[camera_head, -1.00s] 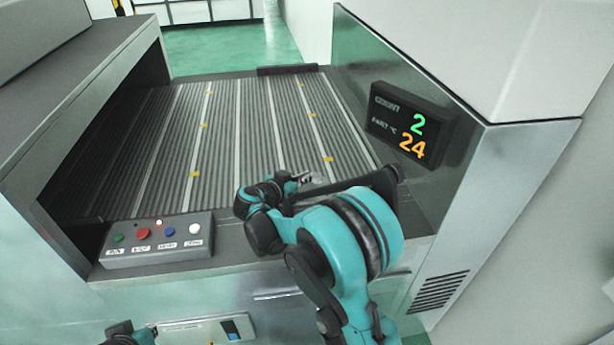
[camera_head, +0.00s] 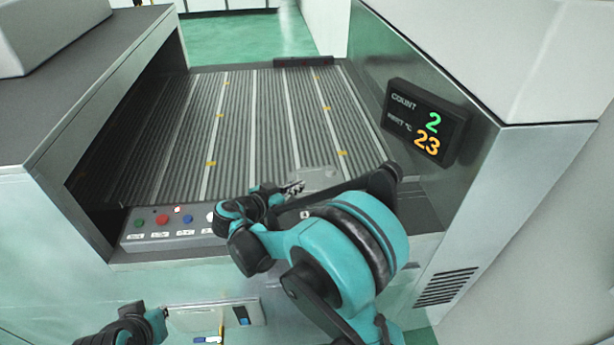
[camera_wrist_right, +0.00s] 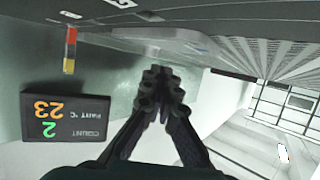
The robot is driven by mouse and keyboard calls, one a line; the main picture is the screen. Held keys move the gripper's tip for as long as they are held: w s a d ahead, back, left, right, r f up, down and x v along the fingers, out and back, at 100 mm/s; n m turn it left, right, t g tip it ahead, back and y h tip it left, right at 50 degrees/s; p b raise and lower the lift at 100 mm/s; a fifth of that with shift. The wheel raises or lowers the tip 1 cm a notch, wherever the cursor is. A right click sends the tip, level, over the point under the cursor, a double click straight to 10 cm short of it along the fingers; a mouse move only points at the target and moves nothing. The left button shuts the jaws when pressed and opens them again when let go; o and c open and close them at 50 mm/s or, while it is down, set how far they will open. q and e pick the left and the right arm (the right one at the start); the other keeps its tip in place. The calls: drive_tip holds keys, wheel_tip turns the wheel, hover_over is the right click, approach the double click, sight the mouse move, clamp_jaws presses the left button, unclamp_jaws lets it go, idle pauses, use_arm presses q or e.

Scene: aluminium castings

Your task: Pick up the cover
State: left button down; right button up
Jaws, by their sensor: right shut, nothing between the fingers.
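The cover (camera_head: 318,178) is a flat, light grey metal casting lying on the near right part of the ribbed conveyor, partly hidden behind my right arm. In the right wrist view a pale grey plate (camera_wrist_right: 178,37), which looks like the cover, lies just beyond the fingertips. My right gripper (camera_head: 297,187) is at the near left side of the cover. In the right wrist view its dark fingers (camera_wrist_right: 160,75) meet at the tips with nothing between them. I cannot tell whether they touch the cover. Part of my left arm shows at the lower left, without visible fingers.
The conveyor (camera_head: 230,140) is otherwise clear. A button box (camera_head: 165,228) sits on its near left edge. A count display (camera_head: 422,122) is on the right housing wall (camera_head: 470,180), close to my right arm. A housing (camera_head: 90,90) stands on the left.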

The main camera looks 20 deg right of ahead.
sight(332, 168)
drive_tip(key=o, duration=0.5)
drive_tip(key=shift+s+a, duration=0.1)
drive_tip(key=shift+a, duration=0.05)
drive_tip(key=o, duration=0.6)
drive_tip(key=d+g+p, duration=0.1)
drive_tip(key=w+d+m+p, duration=0.1)
drive_tip(key=d+g+y+p, duration=0.1)
drive_tip(key=shift+w+d+m+g, duration=0.15)
drive_tip(key=shift+w+m+g, duration=0.1)
drive_tip(key=shift+m+g, duration=0.05)
drive_tip(key=w+d+m+g+y+p, duration=0.1)
drive_tip(key=d+p, duration=0.1)
drive_tip(key=w+d+m+g+y+p, duration=0.1)
drive_tip(key=d+y+p, duration=0.1)
drive_tip(key=w+d+r+g+y+p, duration=0.1)
drive_tip(key=d+g+y+p, duration=0.1)
drive_tip(key=d, duration=0.1)
drive_tip(key=shift+m+p, duration=0.4)
drive_tip(key=d+r+y+p, duration=0.1)
drive_tip(key=w+d+r+m+y+p, duration=0.1)
drive_tip(key=d+r+y+p, duration=0.1)
drive_tip(key=w+d+r+m+y+p, duration=0.1)
drive_tip(key=y, duration=0.1)
drive_tip(key=shift+d+r+g+p, duration=0.3)
drive_tip(key=shift+r+g+p, duration=0.05)
drive_tip(key=shift+g, duration=0.05)
drive_tip(key=shift+w+d+y, duration=0.1)
drive_tip(key=shift+y, duration=0.3)
drive_tip(key=f, duration=0.7)
drive_tip(key=shift+a+f, duration=0.4)
